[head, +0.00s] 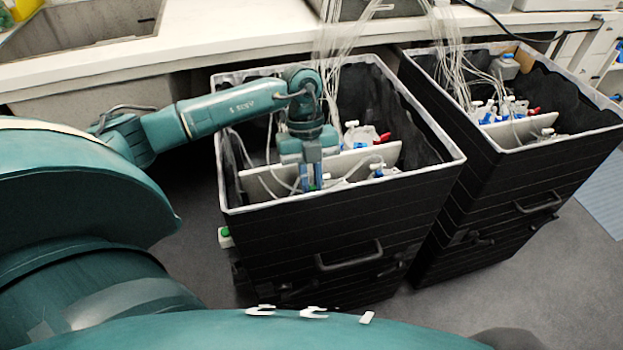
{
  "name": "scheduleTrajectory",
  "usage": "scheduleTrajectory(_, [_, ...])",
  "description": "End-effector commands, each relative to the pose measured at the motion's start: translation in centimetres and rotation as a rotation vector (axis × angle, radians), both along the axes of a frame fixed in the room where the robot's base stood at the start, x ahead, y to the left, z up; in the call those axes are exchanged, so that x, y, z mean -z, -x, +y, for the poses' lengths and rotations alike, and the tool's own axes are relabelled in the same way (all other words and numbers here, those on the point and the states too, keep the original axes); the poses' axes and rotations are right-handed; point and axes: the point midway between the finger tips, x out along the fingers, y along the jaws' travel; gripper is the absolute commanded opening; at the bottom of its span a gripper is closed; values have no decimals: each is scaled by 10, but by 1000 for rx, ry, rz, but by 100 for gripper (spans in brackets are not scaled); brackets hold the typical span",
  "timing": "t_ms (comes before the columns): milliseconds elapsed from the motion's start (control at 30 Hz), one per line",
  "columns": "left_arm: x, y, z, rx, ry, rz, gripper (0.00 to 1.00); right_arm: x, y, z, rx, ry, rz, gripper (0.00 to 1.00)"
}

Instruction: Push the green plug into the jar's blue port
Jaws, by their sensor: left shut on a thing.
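My left gripper (312,178) reaches down into the left black bin (330,225), just in front of its pale divider. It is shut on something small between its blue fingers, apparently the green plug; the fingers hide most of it. A jar with a white and blue top (378,170) stands to the right of the gripper in the front compartment, largely below the bin's rim. Which jar port is near the fingertips is too small to tell. My right gripper is not in view.
Behind the divider stands a jar with white, blue and red fittings (362,134). Thin clear tubes (335,50) hang into the bin from above. A second black bin (500,170) with similar jars stands to the right. A counter (190,45) runs behind.

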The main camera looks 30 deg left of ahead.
Motion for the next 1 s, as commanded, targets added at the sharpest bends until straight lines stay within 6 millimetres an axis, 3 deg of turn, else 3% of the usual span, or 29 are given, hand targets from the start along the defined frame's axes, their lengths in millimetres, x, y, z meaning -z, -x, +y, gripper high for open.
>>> scheduleTrajectory(733, [-4, 0, 0, 1, 1, -1, 0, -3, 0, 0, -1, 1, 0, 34])
scheduleTrajectory(1000, [-13, 0, 0, 0, 1, -1, 0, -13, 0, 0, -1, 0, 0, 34])
